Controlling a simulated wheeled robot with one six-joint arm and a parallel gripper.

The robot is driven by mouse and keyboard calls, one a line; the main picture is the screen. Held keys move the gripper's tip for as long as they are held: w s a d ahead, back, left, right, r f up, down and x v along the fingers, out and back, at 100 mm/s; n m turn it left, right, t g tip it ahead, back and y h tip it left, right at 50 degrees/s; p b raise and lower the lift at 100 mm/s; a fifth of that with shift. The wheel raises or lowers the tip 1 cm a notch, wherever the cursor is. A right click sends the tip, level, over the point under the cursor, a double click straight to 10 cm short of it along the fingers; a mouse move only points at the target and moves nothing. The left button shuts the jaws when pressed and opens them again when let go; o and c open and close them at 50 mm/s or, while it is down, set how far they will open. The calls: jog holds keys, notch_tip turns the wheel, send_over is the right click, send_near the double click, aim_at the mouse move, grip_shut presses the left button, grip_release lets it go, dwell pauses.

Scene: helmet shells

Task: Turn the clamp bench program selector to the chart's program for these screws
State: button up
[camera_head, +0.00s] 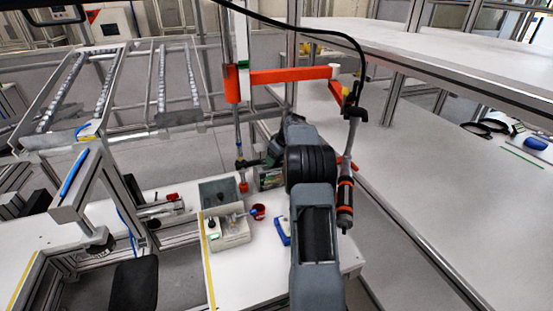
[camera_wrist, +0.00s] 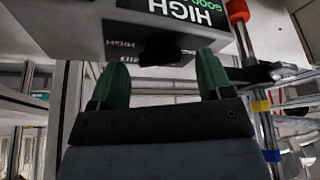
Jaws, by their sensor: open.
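My gripper (camera_wrist: 163,64) is open in the wrist view, with one green finger on each side of a dark knob (camera_wrist: 160,48). The knob, which looks like the program selector, sits on the face of a grey box (camera_wrist: 85,30). I cannot tell whether the fingers touch it, and its pointer is not readable. The box has a black display (camera_wrist: 185,12) with upside-down white "HIGH" and green "GOOD". A smaller "HIGH" label shows left of the knob. I make out no chart or screws.
A screwdriver (camera_head: 345,195) hangs right of my arm. An orange bracket (camera_head: 290,75) stands behind. White shelves are at right.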

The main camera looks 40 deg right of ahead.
jog(key=v, duration=1.3)
jog(key=shift+s+f, duration=0.1)
jog(key=s+a+f+m+g, duration=0.1)
jog(key=s+a+f+m, duration=0.3)
jog(key=s+f+m, duration=0.15)
jog(key=s+a+n, duration=0.1)
jog(key=s+a, duration=0.9)
jog(key=a, duration=0.3)
jog(key=s+a+n+h, duration=0.1)
jog(key=s+a, duration=0.8)
jog(key=a, duration=0.5)
jog(key=shift+s+f+n, duration=0.35)
jog(key=shift+s+f, duration=0.05)
jog(key=shift+f, duration=0.05)
